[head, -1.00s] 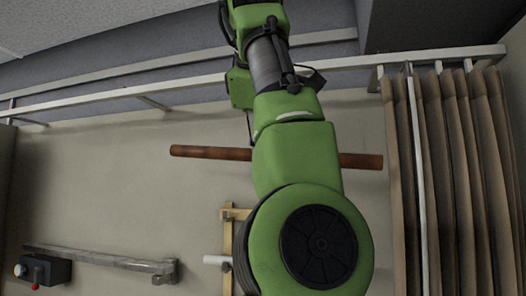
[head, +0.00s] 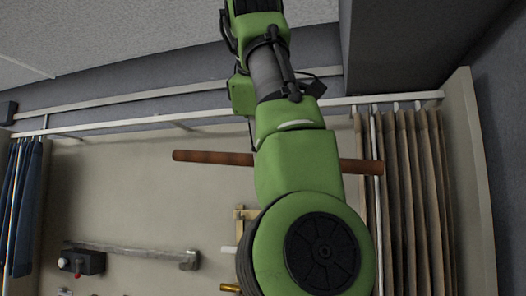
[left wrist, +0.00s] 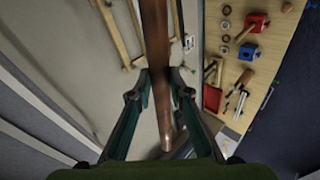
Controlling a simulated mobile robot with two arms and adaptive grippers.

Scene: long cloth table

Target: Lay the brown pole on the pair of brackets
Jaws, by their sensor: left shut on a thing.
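The brown pole (head: 215,158) is a long round bar lying roughly level across the head view, its middle hidden behind my green left arm. In the left wrist view the pole (left wrist: 155,45) runs lengthwise between the two fingers of my left gripper (left wrist: 160,90), which is shut on it. The head view does not show this gripper's fingers. A light wooden frame (head: 240,232) on the wall, partly behind my arm, shows below the pole. It also appears in the left wrist view (left wrist: 118,35). I cannot tell whether this frame is the pair of brackets. My right gripper is not in view.
A white rail (head: 120,127) runs along the wall top. Brown curtains (head: 410,190) hang at the right, close to the pole's end; a blue curtain (head: 22,205) hangs at the left. A grey bar (head: 130,250) is low on the wall. The left wrist view shows a tool-covered wooden table (left wrist: 235,70).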

